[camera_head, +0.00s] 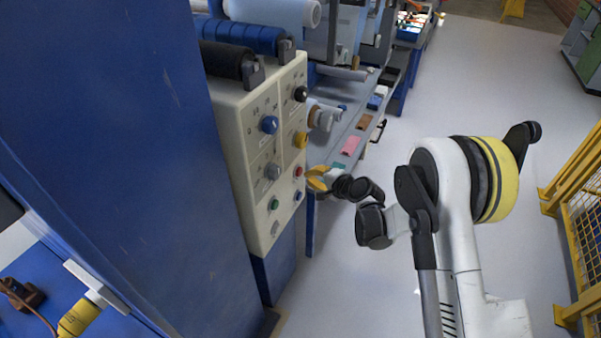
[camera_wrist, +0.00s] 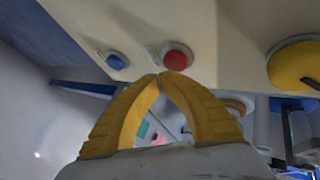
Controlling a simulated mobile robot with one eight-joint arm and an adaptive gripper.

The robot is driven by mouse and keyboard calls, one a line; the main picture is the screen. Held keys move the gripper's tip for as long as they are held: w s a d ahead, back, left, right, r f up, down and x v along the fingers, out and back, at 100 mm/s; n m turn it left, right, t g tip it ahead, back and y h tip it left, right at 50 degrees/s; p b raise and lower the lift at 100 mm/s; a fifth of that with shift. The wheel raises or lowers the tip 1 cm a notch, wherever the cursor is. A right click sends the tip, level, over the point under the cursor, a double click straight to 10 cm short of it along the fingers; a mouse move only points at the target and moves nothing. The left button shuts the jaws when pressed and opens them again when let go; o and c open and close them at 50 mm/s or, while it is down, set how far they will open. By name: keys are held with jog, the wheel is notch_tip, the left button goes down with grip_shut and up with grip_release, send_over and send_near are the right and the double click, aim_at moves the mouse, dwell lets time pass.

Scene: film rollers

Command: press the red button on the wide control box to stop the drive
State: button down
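The wide control box (camera_head: 262,150) is a cream panel with several knobs and buttons, left of centre in the head view. Its red button (camera_head: 298,171) sits low on the right side of the panel. In the wrist view the red button (camera_wrist: 176,57) is just beyond my fingertips. My gripper (camera_head: 312,178) has yellow fingers, with the tips together and nothing seen between them. The tips (camera_wrist: 160,77) point at the panel just by the red button; I cannot tell whether they touch it.
A blue button (camera_head: 297,195) is just below the red one, and a yellow knob (camera_head: 300,139) above it. A green button (camera_head: 274,204) is to the left. A blue cabinet (camera_head: 130,150) fills the left side. A yellow fence (camera_head: 580,215) stands at right; grey floor lies between.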

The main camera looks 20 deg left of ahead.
jog(key=shift+a, duration=0.1)
jog(key=shift+a, duration=0.35)
jog(key=shift+w+a, duration=0.1)
jog(key=shift+a, duration=0.4)
dwell(0.9)
jog(key=shift+d, duration=0.9)
jog(key=shift+d, duration=0.1)
jog(key=shift+s+d, duration=0.15)
jog(key=shift+d, duration=1.05)
jog(key=shift+s+d, duration=0.15)
jog(key=shift+d, duration=1.05)
